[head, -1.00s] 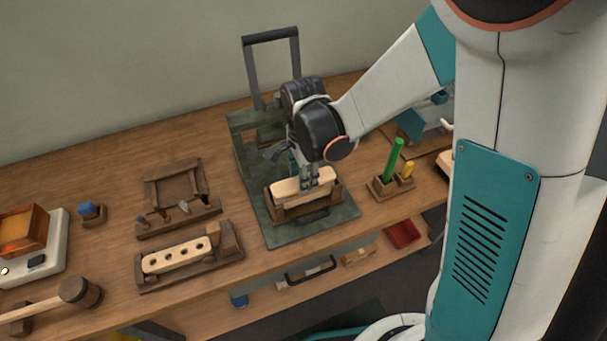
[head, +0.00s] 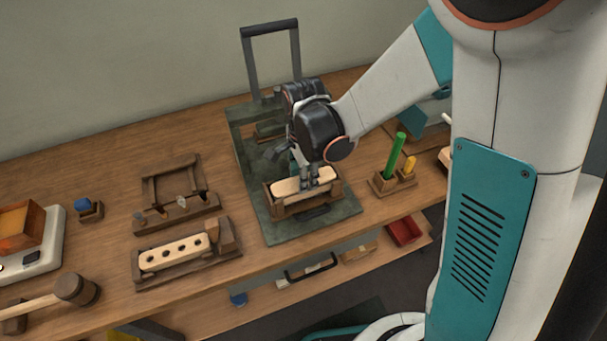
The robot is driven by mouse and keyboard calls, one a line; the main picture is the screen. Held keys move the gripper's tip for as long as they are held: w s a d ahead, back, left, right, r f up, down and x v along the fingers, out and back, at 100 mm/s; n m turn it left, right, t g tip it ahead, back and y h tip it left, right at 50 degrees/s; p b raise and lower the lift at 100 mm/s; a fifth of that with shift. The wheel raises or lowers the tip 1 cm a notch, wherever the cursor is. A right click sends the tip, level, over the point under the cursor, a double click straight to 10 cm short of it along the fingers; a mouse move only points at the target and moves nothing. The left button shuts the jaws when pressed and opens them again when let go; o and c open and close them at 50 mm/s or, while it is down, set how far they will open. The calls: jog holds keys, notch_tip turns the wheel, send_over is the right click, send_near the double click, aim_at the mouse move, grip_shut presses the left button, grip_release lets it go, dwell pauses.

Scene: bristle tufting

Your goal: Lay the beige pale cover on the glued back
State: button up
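The beige pale cover (head: 290,188) is a rounded pale wooden slab. It lies level in or just over a brown wooden cradle (head: 279,207) on the dark green press plate (head: 345,206). My gripper (head: 309,184) points down from above, with its fingers at the right half of the cover. The fingers look closed on the cover, though their tips are small and partly merged with it. The glued back is not visible under the cover, and I cannot tell whether the two touch.
A press handle (head: 270,30) rises behind. A block with green and yellow pegs (head: 394,184) stands right. To the left are a pale bar with several holes (head: 172,253) in a wooden holder, a wooden frame (head: 176,200), a mallet (head: 74,289) and an orange-lit box (head: 20,230).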

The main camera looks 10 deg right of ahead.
jog(key=shift+f+b, duration=0.45)
jog(key=shift+f, duration=0.05)
dwell(0.3)
jog(key=o, duration=1.5)
jog(key=shift+o, duration=0.2)
jog(key=shift+r, duration=0.15)
jog(key=shift+r+p, duration=2.85)
jog(key=shift+r, duration=1.1)
